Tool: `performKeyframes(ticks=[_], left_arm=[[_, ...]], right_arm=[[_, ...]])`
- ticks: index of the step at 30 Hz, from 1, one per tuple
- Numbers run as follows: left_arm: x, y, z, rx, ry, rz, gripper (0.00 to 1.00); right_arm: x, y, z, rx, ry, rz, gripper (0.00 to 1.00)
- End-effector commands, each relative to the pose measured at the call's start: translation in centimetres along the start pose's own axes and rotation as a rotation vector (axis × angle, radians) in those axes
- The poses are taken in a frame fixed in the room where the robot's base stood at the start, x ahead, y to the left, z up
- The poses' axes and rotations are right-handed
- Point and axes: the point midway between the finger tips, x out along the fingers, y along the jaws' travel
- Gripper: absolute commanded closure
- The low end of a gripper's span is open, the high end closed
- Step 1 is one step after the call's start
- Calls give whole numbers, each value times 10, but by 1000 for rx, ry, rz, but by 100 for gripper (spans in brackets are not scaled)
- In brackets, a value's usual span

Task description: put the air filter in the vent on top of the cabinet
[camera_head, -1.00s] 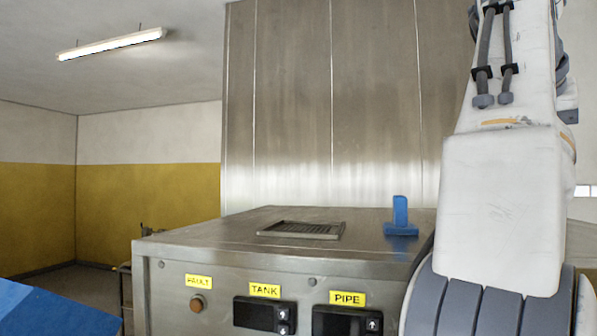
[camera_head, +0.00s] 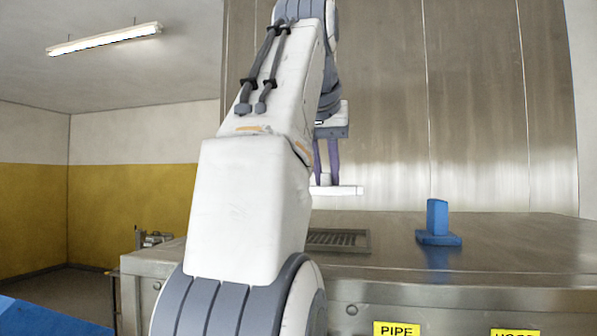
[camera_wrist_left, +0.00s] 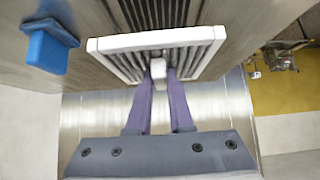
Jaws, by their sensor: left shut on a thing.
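The air filter is a flat white frame with grey pleats (camera_wrist_left: 122,60). In the head view it shows nearly edge-on as a thin white slab (camera_head: 345,190). My left gripper (camera_head: 326,178) points down with purple fingers, shut on the filter's small white tab (camera_wrist_left: 158,69). The vent (camera_head: 340,239) is a dark slatted opening with a metal rim in the cabinet top (camera_head: 390,262). The filter is held above it, apart from it. In the left wrist view the filter overlaps part of the vent slats (camera_wrist_left: 150,12). My right gripper is out of view.
A blue upright block on a base (camera_head: 437,225) stands on the cabinet top, right of the vent. Tall steel panels (camera_head: 480,120) rise behind. My left arm hides the vent's left part in the head view. The cabinet top right of the blue block is clear.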

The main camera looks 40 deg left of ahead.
Motion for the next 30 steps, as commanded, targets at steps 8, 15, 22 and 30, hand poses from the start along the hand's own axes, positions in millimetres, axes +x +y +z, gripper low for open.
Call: performKeyframes(ticks=[8, 15, 22, 30], left_arm=[[10, 0, 12, 1, -2, 1, 100], [29, 0, 31, 1, -1, 1, 100], [43, -1, 44, -1, 0, -1, 100], [47, -1, 48, -1, 2, -1, 100]], right_arm=[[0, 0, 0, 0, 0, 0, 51], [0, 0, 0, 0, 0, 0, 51], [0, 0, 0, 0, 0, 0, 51], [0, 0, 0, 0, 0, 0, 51]])
